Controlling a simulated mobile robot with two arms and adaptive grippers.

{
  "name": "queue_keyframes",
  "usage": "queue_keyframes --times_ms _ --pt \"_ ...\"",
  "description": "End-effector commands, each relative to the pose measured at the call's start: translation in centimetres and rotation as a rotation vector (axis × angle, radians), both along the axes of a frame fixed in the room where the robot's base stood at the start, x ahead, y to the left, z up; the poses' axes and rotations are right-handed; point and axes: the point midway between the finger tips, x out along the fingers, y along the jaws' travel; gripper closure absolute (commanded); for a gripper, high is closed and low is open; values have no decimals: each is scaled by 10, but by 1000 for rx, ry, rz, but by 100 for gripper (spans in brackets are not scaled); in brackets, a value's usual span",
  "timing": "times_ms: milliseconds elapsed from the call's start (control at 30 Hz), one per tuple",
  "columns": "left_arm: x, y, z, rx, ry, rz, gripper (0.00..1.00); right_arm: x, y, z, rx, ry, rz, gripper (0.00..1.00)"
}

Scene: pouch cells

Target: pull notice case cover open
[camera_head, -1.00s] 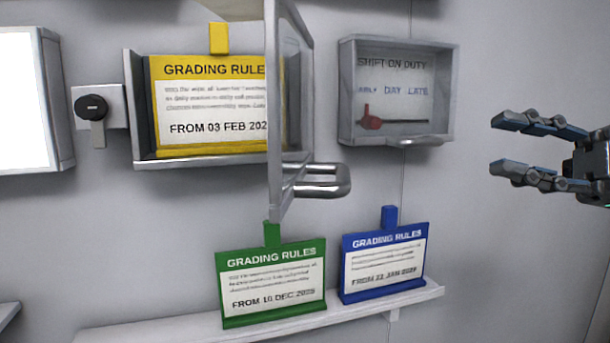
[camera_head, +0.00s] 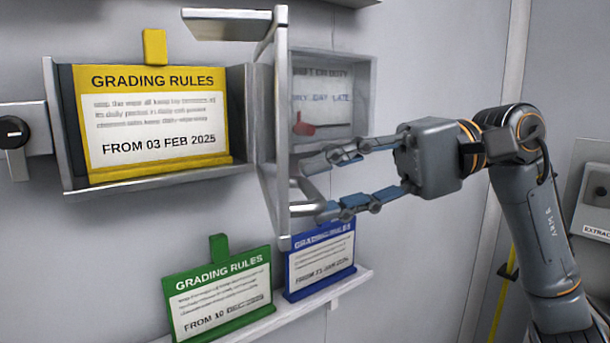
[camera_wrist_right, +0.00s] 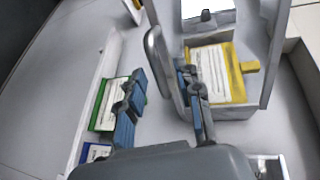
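The notice case (camera_head: 66,160) is a grey wall box holding a yellow "GRADING RULES" card (camera_head: 155,120), dated 03 Feb 2025. Its clear, grey-framed cover (camera_head: 282,110) stands swung out from the case, nearly edge-on in the head view. A bar handle (camera_head: 311,192) sticks out from the cover's lower part. My right gripper (camera_head: 318,186) is open, its fingers apart above and below the handle. In the right wrist view the handle (camera_wrist_right: 157,62) lies between the spread fingers, nearer the right one; contact cannot be told. My left gripper is not in view.
A wall shelf (camera_head: 350,283) below carries a green card (camera_head: 220,293) and a blue card (camera_head: 320,262). A "shift on duty" box (camera_head: 365,75) hangs behind the cover. A black knob lock (camera_head: 13,132) is left of the case.

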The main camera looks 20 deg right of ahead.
Motion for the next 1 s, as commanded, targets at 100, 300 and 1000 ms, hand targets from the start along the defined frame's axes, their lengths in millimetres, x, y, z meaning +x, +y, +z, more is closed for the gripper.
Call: queue_keyframes --times_ms 100,300,1000 --pt "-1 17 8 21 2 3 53 1 16 -2 -1 1 1 65" --pt "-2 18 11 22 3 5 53 2 28 -6 1 1 0 65" --pt "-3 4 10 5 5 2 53 3 29 -7 0 1 -1 100"
